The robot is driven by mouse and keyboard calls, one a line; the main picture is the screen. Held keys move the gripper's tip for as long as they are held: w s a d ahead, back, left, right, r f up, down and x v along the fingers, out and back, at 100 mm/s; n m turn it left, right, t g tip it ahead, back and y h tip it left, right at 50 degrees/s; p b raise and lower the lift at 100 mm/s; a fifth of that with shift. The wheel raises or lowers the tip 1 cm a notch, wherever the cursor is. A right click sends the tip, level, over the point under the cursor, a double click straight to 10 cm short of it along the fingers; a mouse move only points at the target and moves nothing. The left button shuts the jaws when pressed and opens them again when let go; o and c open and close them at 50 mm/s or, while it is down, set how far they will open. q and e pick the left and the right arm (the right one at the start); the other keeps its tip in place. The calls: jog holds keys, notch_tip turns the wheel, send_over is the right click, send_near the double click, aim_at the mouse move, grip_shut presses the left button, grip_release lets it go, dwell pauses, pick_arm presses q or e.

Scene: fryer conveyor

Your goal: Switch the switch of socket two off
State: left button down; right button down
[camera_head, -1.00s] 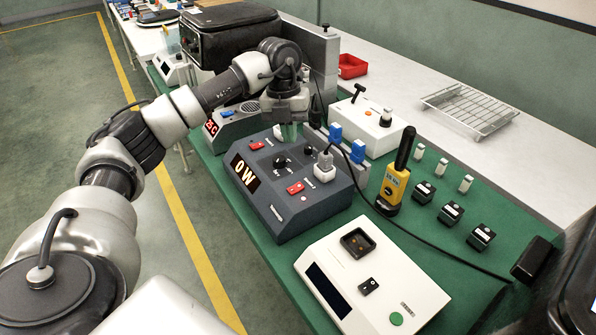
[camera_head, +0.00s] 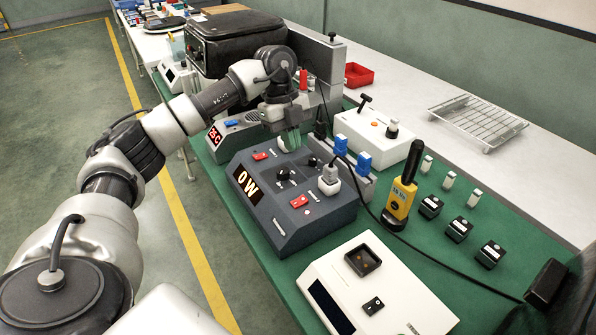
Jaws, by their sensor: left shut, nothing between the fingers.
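A dark grey socket box (camera_head: 283,228) with a lit "0 W" display (camera_head: 247,186) sits on the green mat. It has a near red switch (camera_head: 299,201) and a far red switch (camera_head: 262,155); their small labels are too blurred to tell which is socket two. A white plug (camera_head: 329,183) with a black cable sits in the near socket, beside the near switch. My left gripper (camera_head: 291,140) is shut and empty, pointing down above the far edge of the box, to the right of the far switch and apart from the near one. My right gripper is not in view.
A white device (camera_head: 352,303) stands in front of the socket box. A yellow handheld meter (camera_head: 399,199) and several black blocks (camera_head: 459,229) are on the right. Blue connectors (camera_head: 364,161) and a white box (camera_head: 375,140) stand behind. A temperature display unit (camera_head: 232,127) is at the far left.

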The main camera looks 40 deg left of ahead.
aim_at(303, 200)
pick_arm(q)
jog(key=x, duration=0.4)
jog(key=p+x, duration=0.1)
jog(key=x, duration=0.3)
jog(key=p+x, duration=0.1)
jog(key=x, duration=0.3)
jog(key=shift+w+a+f, duration=0.25)
jog(key=shift+f, duration=0.55)
jog(key=shift+d+f, duration=0.1)
jog(key=shift+f, duration=0.2)
